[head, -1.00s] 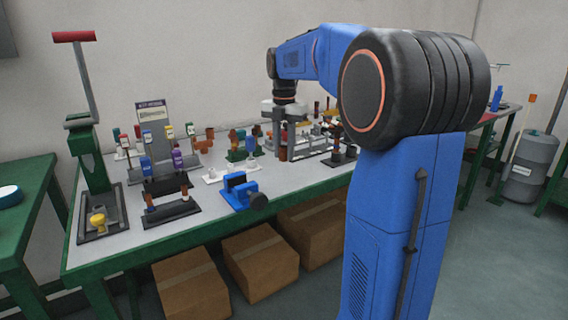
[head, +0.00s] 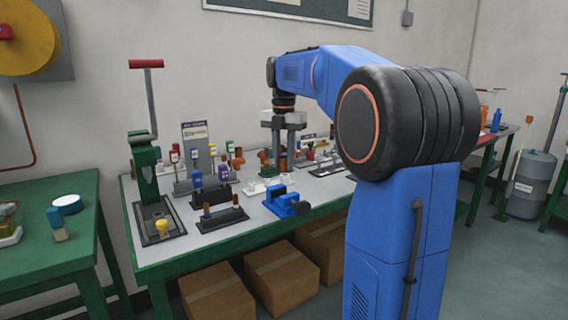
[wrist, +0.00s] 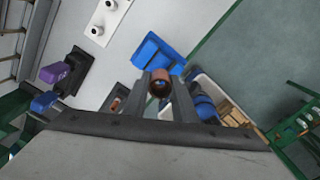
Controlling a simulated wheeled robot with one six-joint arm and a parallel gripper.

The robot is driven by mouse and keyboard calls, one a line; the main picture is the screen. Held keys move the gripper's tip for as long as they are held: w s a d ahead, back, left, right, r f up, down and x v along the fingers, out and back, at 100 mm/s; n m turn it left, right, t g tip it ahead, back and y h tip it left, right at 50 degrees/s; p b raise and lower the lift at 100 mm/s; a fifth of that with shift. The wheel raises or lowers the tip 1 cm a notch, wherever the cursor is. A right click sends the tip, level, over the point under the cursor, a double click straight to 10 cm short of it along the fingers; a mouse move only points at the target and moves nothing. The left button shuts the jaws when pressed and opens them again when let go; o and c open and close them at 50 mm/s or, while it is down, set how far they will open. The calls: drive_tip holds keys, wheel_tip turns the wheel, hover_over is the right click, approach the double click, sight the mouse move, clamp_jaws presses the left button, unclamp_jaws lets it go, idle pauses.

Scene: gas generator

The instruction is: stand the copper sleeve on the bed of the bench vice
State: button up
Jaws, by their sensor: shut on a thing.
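The copper sleeve (wrist: 159,85) is held between the two fingertips of my gripper (wrist: 158,92) in the wrist view, its round open end facing the camera. In the head view my gripper (head: 282,162) points down above the bench, behind the vice; the sleeve is hard to tell from the brown parts there. The blue bench vice (head: 287,203) sits near the front edge of the bench, with a dark round knob at its right. In the wrist view the blue vice (wrist: 153,54) lies just beyond the sleeve, which is apart from it.
A white peg rack (head: 264,186) stands behind the vice. A dark rack with brown-topped pieces (head: 221,217) stands to its left, and a green press (head: 147,180) further left. Several bottles and fittings crowd the bench's back. Cardboard boxes (head: 282,272) lie underneath.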

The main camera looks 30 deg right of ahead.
drive_tip(key=shift+a, duration=0.15)
drive_tip(key=shift+f, duration=2.25)
drive_tip(key=shift+f, duration=1.3)
drive_tip(key=o, duration=0.9)
drive_tip(key=shift+o, duration=0.2)
wheel_tip(320, 180, up, 17)
drive_tip(key=shift+r, duration=0.2)
